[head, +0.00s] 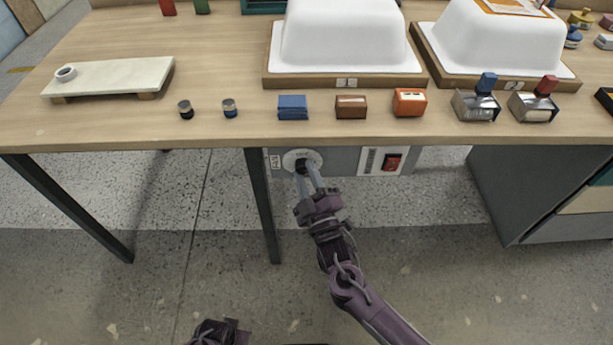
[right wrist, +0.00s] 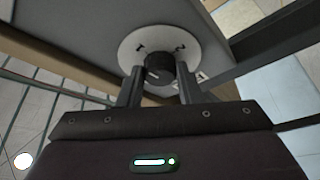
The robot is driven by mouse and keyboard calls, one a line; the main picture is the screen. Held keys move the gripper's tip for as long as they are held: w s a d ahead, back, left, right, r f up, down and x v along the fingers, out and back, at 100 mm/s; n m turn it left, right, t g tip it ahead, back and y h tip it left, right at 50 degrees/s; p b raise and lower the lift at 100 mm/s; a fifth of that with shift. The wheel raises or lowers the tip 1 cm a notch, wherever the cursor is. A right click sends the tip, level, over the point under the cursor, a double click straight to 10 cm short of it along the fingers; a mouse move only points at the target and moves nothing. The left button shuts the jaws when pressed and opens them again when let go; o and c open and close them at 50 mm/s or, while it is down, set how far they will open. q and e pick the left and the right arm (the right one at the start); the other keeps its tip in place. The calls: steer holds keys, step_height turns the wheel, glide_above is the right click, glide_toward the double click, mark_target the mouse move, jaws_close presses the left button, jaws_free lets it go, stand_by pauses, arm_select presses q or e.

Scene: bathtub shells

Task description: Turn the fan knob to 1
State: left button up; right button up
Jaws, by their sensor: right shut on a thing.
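The fan knob (right wrist: 160,69) is a small black knob on a round white dial plate (right wrist: 133,45). In the head view the dial plate (head: 290,158) sits on a grey panel under the front edge of the table, with the knob (head: 302,165) at its middle. My right gripper (head: 309,178) reaches up to the panel and is shut on the knob, one finger on each side. It also shows in the right wrist view (right wrist: 158,85).
A red rocker switch (head: 392,162) is on the panel to the right of the knob. A dark table leg (head: 262,205) stands just left of the dial. A drawer cabinet (head: 540,190) is at the right. White tub shells (head: 346,35) and small blocks stand on the table (head: 225,60).

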steer(key=o, duration=1)
steer(key=v, duration=0.8)
steer(key=shift+w, duration=0.1)
